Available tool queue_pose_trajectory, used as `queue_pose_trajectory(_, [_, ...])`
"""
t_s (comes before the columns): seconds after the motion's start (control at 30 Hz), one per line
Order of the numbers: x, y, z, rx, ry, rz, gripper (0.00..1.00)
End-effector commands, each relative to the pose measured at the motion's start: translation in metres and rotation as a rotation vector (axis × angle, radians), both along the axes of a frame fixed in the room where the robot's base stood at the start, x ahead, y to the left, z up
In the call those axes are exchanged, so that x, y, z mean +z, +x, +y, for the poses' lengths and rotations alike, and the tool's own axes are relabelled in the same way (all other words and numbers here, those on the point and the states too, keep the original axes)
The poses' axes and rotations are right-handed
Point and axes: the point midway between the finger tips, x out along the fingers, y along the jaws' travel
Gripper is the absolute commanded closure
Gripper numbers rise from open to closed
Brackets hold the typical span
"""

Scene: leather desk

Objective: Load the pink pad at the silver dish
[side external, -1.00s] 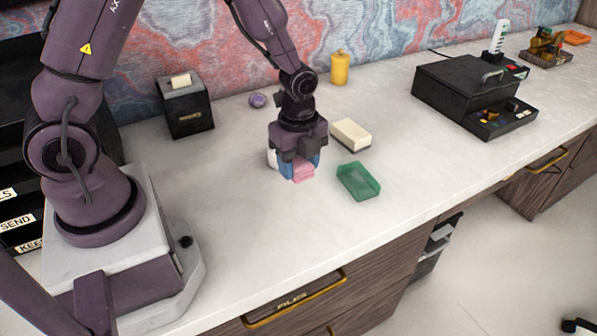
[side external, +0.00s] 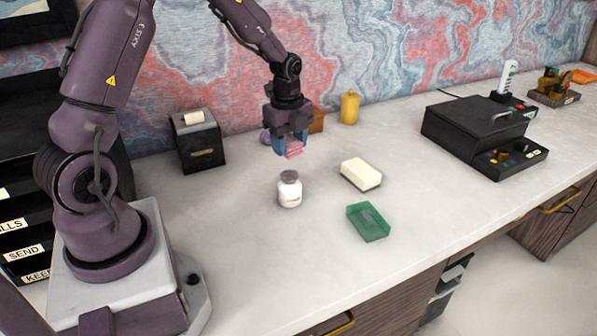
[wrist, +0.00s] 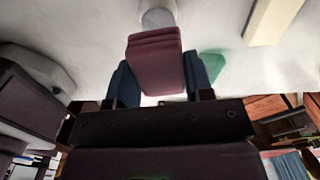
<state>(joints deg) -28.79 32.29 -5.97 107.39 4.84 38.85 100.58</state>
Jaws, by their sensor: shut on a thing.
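My gripper (side external: 290,146) is shut on the pink pad (side external: 294,150) and holds it above the desk, behind the white jar. In the wrist view the pink pad (wrist: 155,65) sits between the two blue fingers of my gripper (wrist: 160,85). The white jar (side external: 290,194) has a dark grey top and stands upright on the desk; its top end shows in the wrist view (wrist: 158,18). I cannot make out a separate silver dish in either view.
A green tray (side external: 367,222) and a cream block (side external: 361,174) lie right of the jar. A brown block (side external: 317,121) and purple thing (side external: 265,136) are behind my gripper, near a yellow candle (side external: 349,107). A black box (side external: 198,142) stands left. The front desk is clear.

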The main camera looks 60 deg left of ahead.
Motion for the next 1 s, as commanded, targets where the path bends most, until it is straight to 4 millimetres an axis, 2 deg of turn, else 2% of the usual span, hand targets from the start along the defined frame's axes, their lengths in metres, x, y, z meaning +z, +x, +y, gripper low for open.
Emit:
queue_pose_trajectory(0.1, [0.006,0.003,0.001,-0.080,-0.005,0.018,0.72])
queue_pose_trajectory(0.23, [0.001,0.001,0.000,-0.111,-0.009,0.031,0.72])
queue_pose_trajectory(0.7, [-0.044,0.001,-0.001,-0.110,-0.009,0.030,0.72])
queue_pose_trajectory(1.0, [-0.054,0.001,0.000,-0.110,-0.008,0.029,0.72])
